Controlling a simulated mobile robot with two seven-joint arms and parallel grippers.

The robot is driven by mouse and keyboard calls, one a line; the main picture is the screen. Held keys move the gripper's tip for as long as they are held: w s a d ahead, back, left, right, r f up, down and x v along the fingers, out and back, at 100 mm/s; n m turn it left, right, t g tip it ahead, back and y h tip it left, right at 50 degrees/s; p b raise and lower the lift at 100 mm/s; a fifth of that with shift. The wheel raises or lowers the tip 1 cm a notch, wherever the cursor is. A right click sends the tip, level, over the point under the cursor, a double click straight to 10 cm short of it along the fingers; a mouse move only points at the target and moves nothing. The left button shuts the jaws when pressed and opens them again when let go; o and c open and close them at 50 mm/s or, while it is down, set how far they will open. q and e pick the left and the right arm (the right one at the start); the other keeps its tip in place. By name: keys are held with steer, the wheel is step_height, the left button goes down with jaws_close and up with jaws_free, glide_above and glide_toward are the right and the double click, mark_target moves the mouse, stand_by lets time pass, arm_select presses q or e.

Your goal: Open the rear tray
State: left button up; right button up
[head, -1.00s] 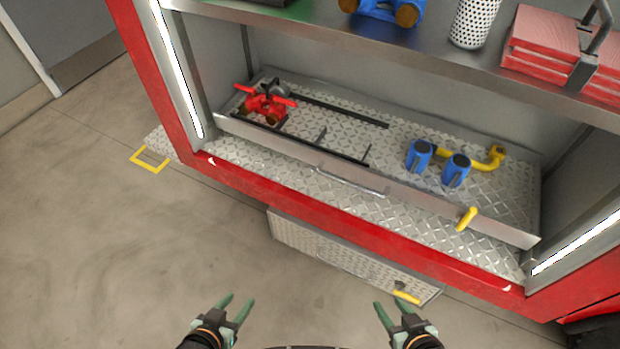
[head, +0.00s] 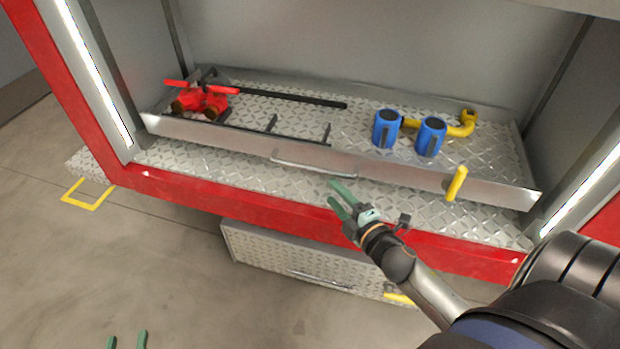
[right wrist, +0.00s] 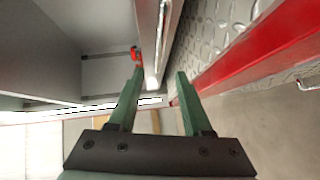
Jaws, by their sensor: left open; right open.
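The rear tray (head: 230,141) is a wide diamond-plate tray with a low metal front inside the red-framed compartment. A silver bar handle (head: 314,167) is on its front, and a yellow lever (head: 456,184) is on the front at the right. My right gripper (head: 337,192) is open and empty, just in front of and below the handle's right part. In the right wrist view, a metal bar (right wrist: 157,50) shows beyond and between its open fingers (right wrist: 157,92). My left gripper (head: 127,340) is open and empty at the lower left, over the floor; only its fingertips show.
On the tray are a red fitting (head: 203,98), two blue cylinders (head: 387,130) and a yellow pipe (head: 466,124). The red sill (head: 200,196) runs below. A lower diamond-plate step (head: 290,262) juts out under it.

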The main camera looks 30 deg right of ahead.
mark_target(310, 166)
steer(key=w, duration=0.3)
steer(key=w+f+b, duration=0.1)
steer(key=w, duration=0.3)
steer(key=w+b, duration=0.1)
steer(key=w, duration=0.3)
steer(key=shift+w+d+f, duration=0.25)
steer(key=shift+d+f, duration=0.1)
steer(key=shift+d, duration=0.05)
arm_select(q)
step_height(310, 166, up, 13)
steer(key=w+m+t+h, duration=0.1)
steer(key=m+t+h, duration=0.1)
steer(key=t, duration=0.3)
steer(key=shift+w+d+h, duration=0.15)
steer(key=shift+d+h, duration=0.15)
steer(key=shift+h, duration=0.1)
arm_select(e)
steer(key=shift+w, duration=0.35)
arm_select(q)
steer(key=shift+f, duration=0.1)
arm_select(e)
jaws_close()
